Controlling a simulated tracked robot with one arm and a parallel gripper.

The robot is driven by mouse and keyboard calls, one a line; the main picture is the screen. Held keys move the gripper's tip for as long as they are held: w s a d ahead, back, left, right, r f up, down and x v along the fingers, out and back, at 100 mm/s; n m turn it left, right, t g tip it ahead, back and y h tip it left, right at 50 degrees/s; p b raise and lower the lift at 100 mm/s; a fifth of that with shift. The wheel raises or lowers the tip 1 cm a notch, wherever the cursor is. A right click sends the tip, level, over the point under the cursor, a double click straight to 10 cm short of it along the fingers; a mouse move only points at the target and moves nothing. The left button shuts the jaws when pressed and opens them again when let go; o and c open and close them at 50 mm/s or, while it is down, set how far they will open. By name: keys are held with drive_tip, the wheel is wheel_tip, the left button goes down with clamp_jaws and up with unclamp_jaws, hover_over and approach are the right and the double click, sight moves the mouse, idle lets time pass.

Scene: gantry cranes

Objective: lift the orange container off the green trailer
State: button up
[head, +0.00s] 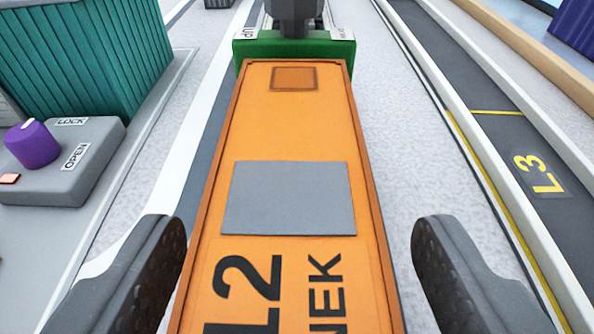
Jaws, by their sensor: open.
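The orange container (310,135) runs lengthwise up the middle of the head view, its top facing me. My gripper (297,262) is open, one dark finger to the left of the container and one to the right. The container's near end is out of view.
A teal container (85,55) stands at upper left. Below it is a grey box (75,160) with a purple knob (33,144) and "LOCK" and "OPEN" labels. A dark lane marked "L3" (540,174) with pale kerbs runs along the right. Pale ground lies beside the orange container.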

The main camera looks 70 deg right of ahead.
drive_tip(key=shift+d, duration=0.1)
drive_tip(key=c, duration=1.2)
drive_tip(key=shift+r, duration=0.1)
